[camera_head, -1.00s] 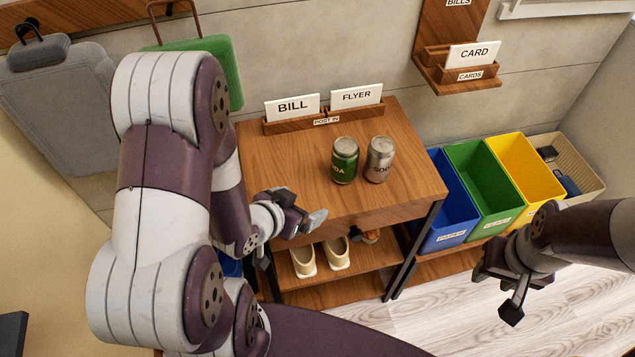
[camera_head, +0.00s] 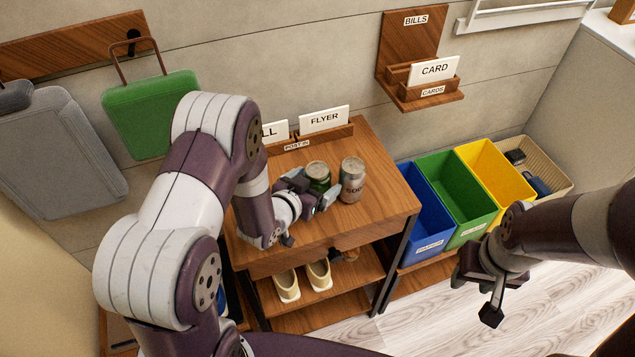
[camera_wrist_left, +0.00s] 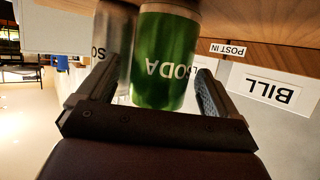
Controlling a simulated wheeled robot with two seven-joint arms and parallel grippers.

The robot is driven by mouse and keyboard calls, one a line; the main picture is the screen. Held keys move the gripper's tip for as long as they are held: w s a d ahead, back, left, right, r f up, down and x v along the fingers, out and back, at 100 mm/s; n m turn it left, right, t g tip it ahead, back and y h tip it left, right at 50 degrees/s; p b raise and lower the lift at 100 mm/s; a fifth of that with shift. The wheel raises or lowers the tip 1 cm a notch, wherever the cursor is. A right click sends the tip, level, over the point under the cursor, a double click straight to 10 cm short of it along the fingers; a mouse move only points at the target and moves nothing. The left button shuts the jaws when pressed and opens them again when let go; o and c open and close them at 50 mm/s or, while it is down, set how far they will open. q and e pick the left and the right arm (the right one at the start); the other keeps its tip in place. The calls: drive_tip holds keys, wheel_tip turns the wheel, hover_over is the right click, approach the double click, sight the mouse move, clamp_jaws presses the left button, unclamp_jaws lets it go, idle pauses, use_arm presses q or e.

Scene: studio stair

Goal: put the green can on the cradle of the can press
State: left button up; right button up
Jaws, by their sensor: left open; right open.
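The green can (camera_head: 317,174) stands upright on the wooden cabinet top (camera_head: 371,209). It is partly hidden behind my left gripper (camera_head: 318,194) in the head view. In the left wrist view the green can (camera_wrist_left: 166,60) appears upside down between the two open fingers of my left gripper (camera_wrist_left: 150,88). I cannot tell whether a finger touches it. A silver can (camera_head: 352,180) stands close beside it on the right. My right gripper (camera_head: 478,290) is open and empty over the floor at the lower right. I do not see the can press or its cradle.
The post holder (camera_head: 318,141) with white cards stands at the back of the cabinet top. Blue (camera_head: 424,246), green (camera_head: 470,225) and yellow (camera_head: 516,190) bins stand to the right. Light shoes (camera_head: 287,285) sit on the shelf below. The cabinet top's right front is clear.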

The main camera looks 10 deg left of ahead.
use_arm(q)
drive_tip(key=shift+s, duration=0.1)
drive_tip(key=c, duration=1.2)
drive_tip(key=shift+r, duration=0.15)
